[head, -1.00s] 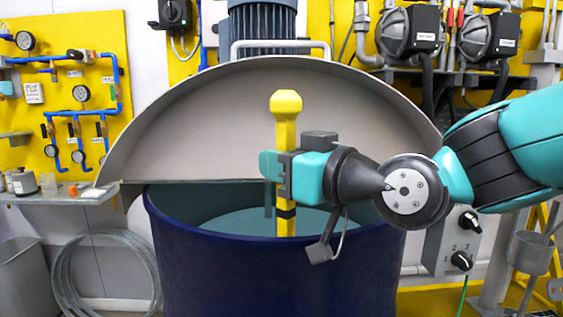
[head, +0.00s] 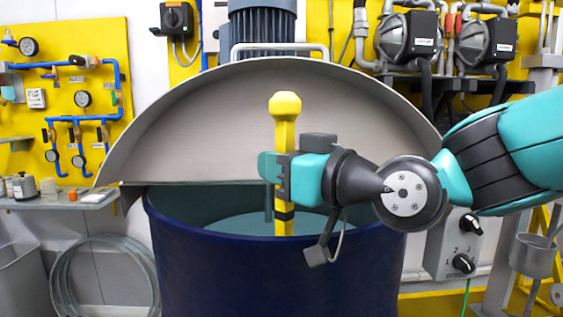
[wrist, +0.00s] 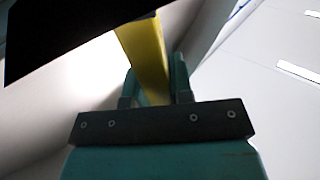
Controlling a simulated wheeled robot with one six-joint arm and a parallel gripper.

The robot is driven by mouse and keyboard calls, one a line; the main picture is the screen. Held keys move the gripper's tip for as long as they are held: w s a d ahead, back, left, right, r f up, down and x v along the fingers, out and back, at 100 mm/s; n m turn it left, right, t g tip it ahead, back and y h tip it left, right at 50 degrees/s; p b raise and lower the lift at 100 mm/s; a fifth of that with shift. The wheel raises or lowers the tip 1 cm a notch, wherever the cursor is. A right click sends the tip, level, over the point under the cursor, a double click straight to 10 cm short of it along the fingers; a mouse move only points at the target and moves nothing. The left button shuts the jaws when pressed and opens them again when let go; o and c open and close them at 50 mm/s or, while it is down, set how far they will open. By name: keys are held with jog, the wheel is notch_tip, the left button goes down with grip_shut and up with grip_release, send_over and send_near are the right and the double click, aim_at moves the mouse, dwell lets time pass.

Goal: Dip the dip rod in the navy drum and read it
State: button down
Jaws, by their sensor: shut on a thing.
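The yellow dip rod (head: 285,133) stands upright in the head view, with a knob on top and a dark band low on its visible part. My gripper (head: 282,168) is shut on the rod's upper part; the wrist view also shows the rod (wrist: 146,58) between the gripper's fingers (wrist: 155,92). The navy drum (head: 270,268) is open at the front, with pale blue-green liquid (head: 238,222) inside. The rod's lower part goes down behind the drum's near rim, so its lower end is hidden. I cannot tell how deep it reaches.
A grey half lid (head: 200,140) stands raised behind the rod. A motor (head: 262,22) rises behind it, and a thin grey shaft (head: 268,206) reaches down into the drum. A control box (head: 455,245) is at the right, and a shelf with jars (head: 60,201) is at the left.

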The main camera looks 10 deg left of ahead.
jog(key=shift+w+d+f+b, duration=0.1)
jog(key=shift+w+f+b, duration=0.35)
jog(key=shift+f+b, duration=0.3)
dwell(0.4)
notch_tip(320, 180, up, 2)
jog(key=shift+w+r+p, duration=0.1)
jog(key=shift+r+p, duration=0.15)
jog(key=shift+p, duration=0.5)
notch_tip(320, 180, up, 32)
jog(key=p, duration=2)
jog(key=shift+a+r+p, duration=0.25)
jog(key=shift+p, duration=0.1)
